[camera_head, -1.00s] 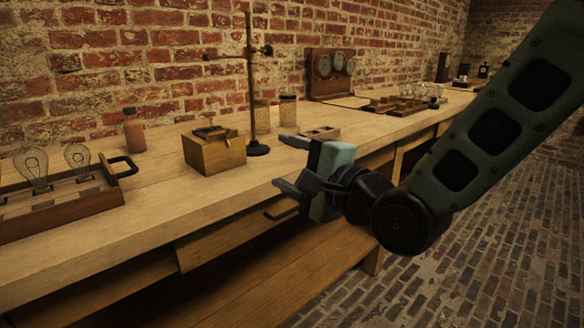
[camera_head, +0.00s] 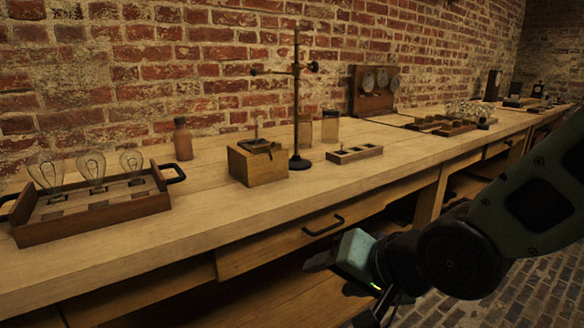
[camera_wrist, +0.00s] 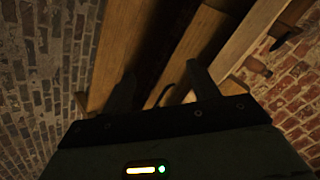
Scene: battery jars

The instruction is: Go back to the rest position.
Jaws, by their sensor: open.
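My gripper (camera_head: 318,262) is low in front of the workbench (camera_head: 215,212), below the height of its top and near a drawer handle (camera_head: 323,226). In the wrist view my gripper (camera_wrist: 160,88) has its two fingers spread apart, with nothing between them. Beyond the fingers are the bench's wooden front and a strip of brick wall. My arm comes in from the right side of the head view.
The bench top holds a tray of bulbs (camera_head: 95,219), a brown bottle (camera_head: 182,140), a wooden box (camera_head: 258,167), a stand (camera_head: 297,110), a slotted block (camera_head: 354,154) and a gauge panel (camera_head: 376,90). Brick floor (camera_head: 520,290) lies open at the right.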

